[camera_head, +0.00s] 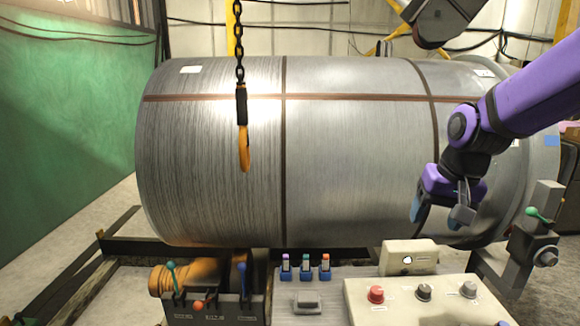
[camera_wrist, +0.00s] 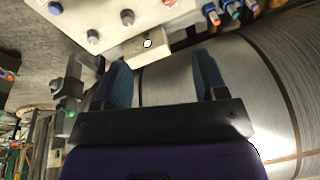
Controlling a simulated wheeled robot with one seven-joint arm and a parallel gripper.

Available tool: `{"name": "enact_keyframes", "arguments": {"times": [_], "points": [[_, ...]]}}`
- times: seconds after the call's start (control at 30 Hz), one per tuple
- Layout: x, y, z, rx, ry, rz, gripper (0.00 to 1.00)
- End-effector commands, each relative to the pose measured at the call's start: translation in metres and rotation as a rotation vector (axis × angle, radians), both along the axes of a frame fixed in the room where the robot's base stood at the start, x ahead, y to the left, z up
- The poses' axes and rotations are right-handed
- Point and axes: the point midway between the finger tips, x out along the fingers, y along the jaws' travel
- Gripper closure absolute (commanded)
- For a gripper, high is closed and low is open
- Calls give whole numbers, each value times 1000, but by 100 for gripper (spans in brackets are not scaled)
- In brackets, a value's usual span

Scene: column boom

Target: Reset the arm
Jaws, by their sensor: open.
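My gripper (camera_head: 436,212) is at the right in the head view, at the end of my purple arm. It hangs in front of the right part of a large grey metal coil (camera_head: 350,150), above the control panel. In the wrist view my gripper (camera_wrist: 160,75) shows two blue fingers spread wide apart. Nothing is between them. The coil (camera_wrist: 240,90) lies behind the fingers and to the right in that view. A pale box with a round white light (camera_wrist: 148,44) shows beyond the fingertips.
A control panel (camera_head: 420,302) with red, black and grey knobs stands at the front. A lever block (camera_head: 212,308) and several small switches (camera_head: 305,265) are to its left. A chain with an orange hook (camera_head: 243,150) hangs before the coil. A green-knobbed lever (camera_head: 538,214) stands at right.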

Motion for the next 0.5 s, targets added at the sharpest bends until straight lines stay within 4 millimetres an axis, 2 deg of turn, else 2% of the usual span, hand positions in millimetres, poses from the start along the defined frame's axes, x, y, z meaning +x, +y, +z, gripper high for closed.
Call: {"name": "enact_keyframes", "arguments": {"times": [0.03, 0.2, 0.5], "points": [[-12, -3, 12, -2, -24, 12, 34], [-52, -12, 40, -21, -86, 57, 34], [-125, -24, 71, -85, -189, 129, 34]]}}
